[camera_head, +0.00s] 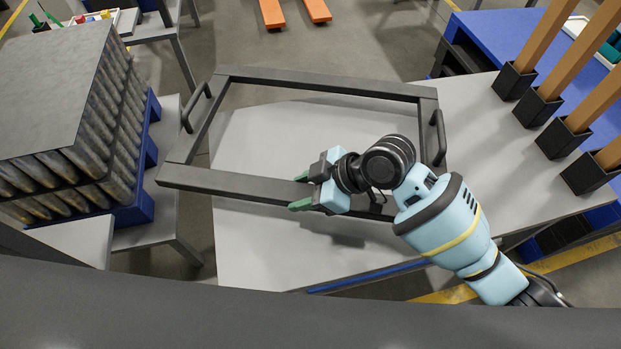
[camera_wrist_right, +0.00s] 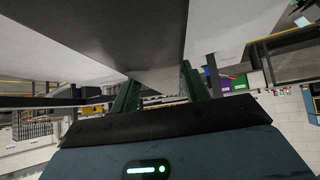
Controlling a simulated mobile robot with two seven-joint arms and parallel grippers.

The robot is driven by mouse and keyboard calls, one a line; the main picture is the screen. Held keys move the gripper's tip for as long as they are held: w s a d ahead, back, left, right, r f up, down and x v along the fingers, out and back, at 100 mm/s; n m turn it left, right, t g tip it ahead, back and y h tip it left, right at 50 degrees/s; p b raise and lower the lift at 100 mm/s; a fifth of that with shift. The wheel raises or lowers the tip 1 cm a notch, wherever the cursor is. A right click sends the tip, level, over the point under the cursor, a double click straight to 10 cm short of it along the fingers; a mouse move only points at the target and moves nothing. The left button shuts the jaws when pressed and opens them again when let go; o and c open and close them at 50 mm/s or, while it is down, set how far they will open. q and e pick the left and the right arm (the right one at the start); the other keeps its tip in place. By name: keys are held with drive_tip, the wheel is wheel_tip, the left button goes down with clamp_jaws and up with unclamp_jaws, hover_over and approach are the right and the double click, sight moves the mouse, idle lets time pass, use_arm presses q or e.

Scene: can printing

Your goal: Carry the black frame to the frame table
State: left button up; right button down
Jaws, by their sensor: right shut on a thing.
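The black frame (camera_head: 230,186), a dark rectangle with an open middle and a handle on each short side, lies across the picture over a light grey table (camera_head: 270,245) in the head view. Its left end sticks out past the table's left edge. My right gripper (camera_head: 300,191) is shut on the frame's near bar, a little right of its middle. In the right wrist view, the dark bar (camera_wrist_right: 120,30) runs between the green fingers (camera_wrist_right: 160,92). Whether the frame touches the tabletop is hard to tell. My left gripper is not in view.
A stack of cans under a grey sheet (camera_head: 50,85) stands on a blue pallet (camera_head: 135,205) at the left. Several wooden posts in black holders (camera_head: 512,80) stand along the right. A blue table (camera_head: 490,35) is at the back right. Orange forks (camera_head: 272,14) show at the back.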

sight(375, 218)
drive_tip(key=s+d, duration=0.1)
drive_tip(key=d, duration=0.3)
drive_tip(key=s+d+p, duration=0.1)
drive_tip(key=d, duration=0.4)
drive_tip(key=s+d, duration=0.1)
drive_tip(key=d, duration=0.4)
drive_tip(key=shift+d+f+p, duration=0.2)
drive_tip(key=shift+f+p, duration=0.1)
drive_tip(key=shift+f, duration=0.1)
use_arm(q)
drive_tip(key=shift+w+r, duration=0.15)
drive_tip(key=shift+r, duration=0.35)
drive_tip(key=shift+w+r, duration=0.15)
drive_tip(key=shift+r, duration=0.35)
use_arm(e)
drive_tip(key=shift+f, duration=0.15)
wheel_tip(375, 218, down, 2)
drive_tip(key=shift+f, duration=0.2)
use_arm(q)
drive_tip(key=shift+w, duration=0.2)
use_arm(e)
drive_tip(key=shift+f, duration=0.45)
drive_tip(key=c, duration=1.1)
unclamp_jaws()
drive_tip(key=shift+s+f, duration=0.15)
drive_tip(key=shift+f, duration=0.1)
drive_tip(key=o, duration=0.4)
